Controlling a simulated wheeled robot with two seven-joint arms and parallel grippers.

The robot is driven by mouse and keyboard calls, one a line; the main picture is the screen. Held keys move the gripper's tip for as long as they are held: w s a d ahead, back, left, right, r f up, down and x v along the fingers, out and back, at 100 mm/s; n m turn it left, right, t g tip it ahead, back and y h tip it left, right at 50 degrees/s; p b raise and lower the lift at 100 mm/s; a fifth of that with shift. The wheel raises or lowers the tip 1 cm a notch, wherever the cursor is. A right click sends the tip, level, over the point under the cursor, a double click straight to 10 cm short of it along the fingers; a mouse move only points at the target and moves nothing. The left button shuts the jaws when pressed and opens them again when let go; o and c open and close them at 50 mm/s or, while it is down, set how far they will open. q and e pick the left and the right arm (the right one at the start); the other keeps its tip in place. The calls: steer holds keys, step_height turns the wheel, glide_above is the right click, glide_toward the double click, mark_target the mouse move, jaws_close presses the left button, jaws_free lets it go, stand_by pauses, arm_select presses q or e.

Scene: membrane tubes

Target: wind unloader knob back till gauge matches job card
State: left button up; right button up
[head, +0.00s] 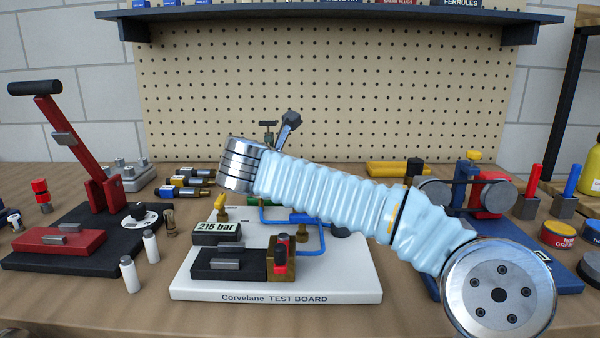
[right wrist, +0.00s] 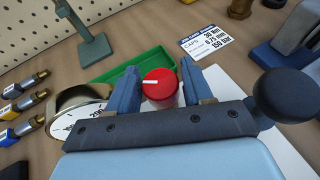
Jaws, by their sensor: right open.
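In the right wrist view, the red knob (right wrist: 160,88) has a white pointer line toward the left. My right gripper (right wrist: 160,82) is open, with one blue finger on each side of the knob; a gap shows on the right. A round white gauge dial (right wrist: 80,122) is partly hidden at left. The job card (right wrist: 207,42) lies behind, its last line reading 150 bar. In the head view, the white test board (head: 275,297) carries a readout (head: 216,228) showing 215 bar. My right arm hides the knob there. My left gripper is not in view.
A green tray (right wrist: 120,67) lies behind the knob, near a green stand (right wrist: 95,47). A black ball (right wrist: 287,95) is close on the right. Brass-ended fittings (right wrist: 22,105) lie at left. A red lever press (head: 70,150) stands left of the board.

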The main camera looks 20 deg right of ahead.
steer(key=c, duration=0.7)
steer(key=b, duration=0.1)
steer(key=n+t+y+b, duration=0.1)
steer(key=b, duration=0.1)
steer(key=shift+d+f+n+y, duration=0.15)
steer(key=shift+f+n+y, duration=0.15)
steer(key=shift+f, duration=0.1)
steer(key=shift+r+n+t+y+b, duration=0.15)
steer(key=shift+n+t+y+b, duration=0.15)
steer(key=shift+n+t+y, duration=0.25)
steer(key=shift+r+n+t+y, duration=0.2)
steer(key=shift+n+t+y, duration=0.05)
steer(key=shift+n+y, duration=0.85)
steer(key=shift+a, duration=0.2)
steer(key=o, duration=0.7)
